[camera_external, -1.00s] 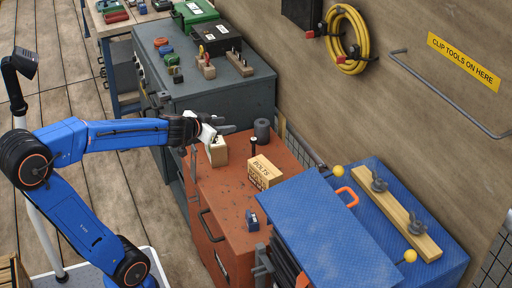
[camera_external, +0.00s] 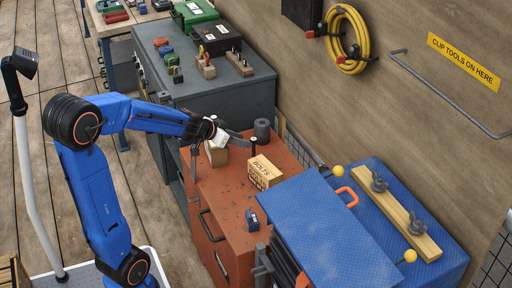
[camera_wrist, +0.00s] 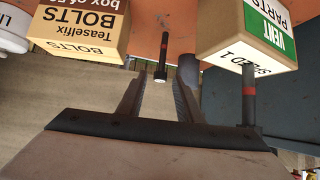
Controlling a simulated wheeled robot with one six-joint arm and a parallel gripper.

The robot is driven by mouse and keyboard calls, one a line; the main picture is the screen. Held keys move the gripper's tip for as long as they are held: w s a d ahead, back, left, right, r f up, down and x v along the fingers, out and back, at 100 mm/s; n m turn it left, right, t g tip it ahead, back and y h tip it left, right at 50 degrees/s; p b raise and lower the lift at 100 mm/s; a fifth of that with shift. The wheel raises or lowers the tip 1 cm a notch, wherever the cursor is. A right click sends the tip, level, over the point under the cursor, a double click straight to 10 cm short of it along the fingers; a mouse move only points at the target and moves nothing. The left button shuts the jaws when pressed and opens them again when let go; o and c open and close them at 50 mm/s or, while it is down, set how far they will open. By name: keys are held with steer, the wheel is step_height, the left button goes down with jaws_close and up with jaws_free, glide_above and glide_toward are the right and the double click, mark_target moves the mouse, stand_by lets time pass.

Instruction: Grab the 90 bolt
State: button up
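My gripper (camera_external: 238,140) is open and empty above the red cabinet; its fingers point right towards the back. In the wrist view, its two fingers (camera_wrist: 158,100) stand apart. A dark bolt with a red band (camera_wrist: 162,57) shows beyond and between them, not touched. It stands upright behind the bolts box in the external view (camera_external: 253,146). A second dark bolt with a red band (camera_wrist: 249,95) is by the vent parts box at right in the wrist view; it seems to stand near the cabinet's left edge outside (camera_external: 194,163). I cannot read a size on either bolt.
A cardboard bolts box (camera_external: 265,172) and a vent parts box (camera_external: 217,155) stand on the red cabinet (camera_external: 222,208). A dark grey cylinder (camera_external: 262,128) is at the back. A blue metal box (camera_external: 325,230) borders the right.

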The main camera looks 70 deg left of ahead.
mark_target(254, 150)
steer(key=x, duration=0.6)
steer(key=shift+x, duration=2.9)
steer(key=shift+s+a+f, duration=0.1)
steer(key=shift+f, duration=0.05)
jaws_close()
